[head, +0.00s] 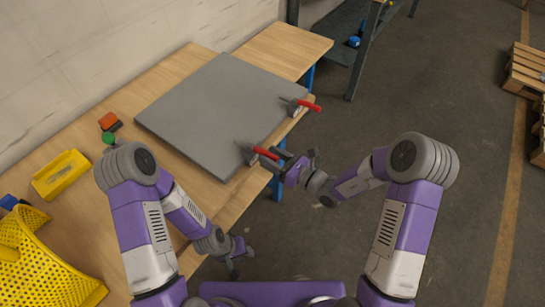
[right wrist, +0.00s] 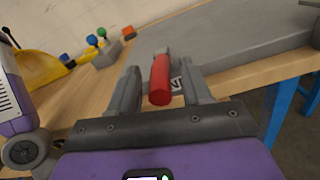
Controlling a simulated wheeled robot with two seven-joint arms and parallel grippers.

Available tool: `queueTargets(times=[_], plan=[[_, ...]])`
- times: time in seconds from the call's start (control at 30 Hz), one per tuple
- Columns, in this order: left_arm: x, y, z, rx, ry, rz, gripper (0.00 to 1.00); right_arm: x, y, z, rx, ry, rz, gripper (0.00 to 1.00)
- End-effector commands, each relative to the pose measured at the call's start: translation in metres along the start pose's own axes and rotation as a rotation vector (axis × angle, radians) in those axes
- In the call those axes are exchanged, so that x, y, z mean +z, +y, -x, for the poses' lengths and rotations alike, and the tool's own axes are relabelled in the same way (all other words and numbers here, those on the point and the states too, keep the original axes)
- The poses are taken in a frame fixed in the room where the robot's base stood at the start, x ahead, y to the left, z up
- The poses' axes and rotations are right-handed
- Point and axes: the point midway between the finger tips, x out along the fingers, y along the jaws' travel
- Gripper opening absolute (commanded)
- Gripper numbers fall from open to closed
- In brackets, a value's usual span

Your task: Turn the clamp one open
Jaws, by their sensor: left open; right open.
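Two clamps with red handles sit on the edge of the grey board (head: 215,105). The nearer clamp (head: 265,153) has its red handle reaching out past the board edge, and the farther clamp (head: 306,104) is up and to its right. My right gripper (head: 283,160) is open at the nearer clamp. In the right wrist view, the red handle (right wrist: 160,80) stands between the two spread fingers, with a gap to the right finger; contact with the left one is unclear. My left gripper (head: 237,264) is open and empty, low beside the table's front edge.
A blue table leg (head: 277,187) stands below the clamps. Open floor lies to the right.

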Motion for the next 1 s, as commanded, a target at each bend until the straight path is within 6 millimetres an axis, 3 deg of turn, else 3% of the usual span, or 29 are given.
queueTargets(times=[0.17,0.47,1.0], plan=[[0.0,0.0001,0.0002,0.0,0.0,0.0,0.43,0.0001,0.0001,0.0002,0.0,0.0,0.0,0.45],[0.0,0.0001,0.0002,0.0,0.0,0.0,0.43,-0.0001,0.0001,0.0005,0.0,0.001,0.0,0.0],[0.0001,0.0006,0.0017,0.0,0.0,0.0,0.43,-0.0001,0.0011,-0.0072,0.066,0.014,0.003,0.0]])
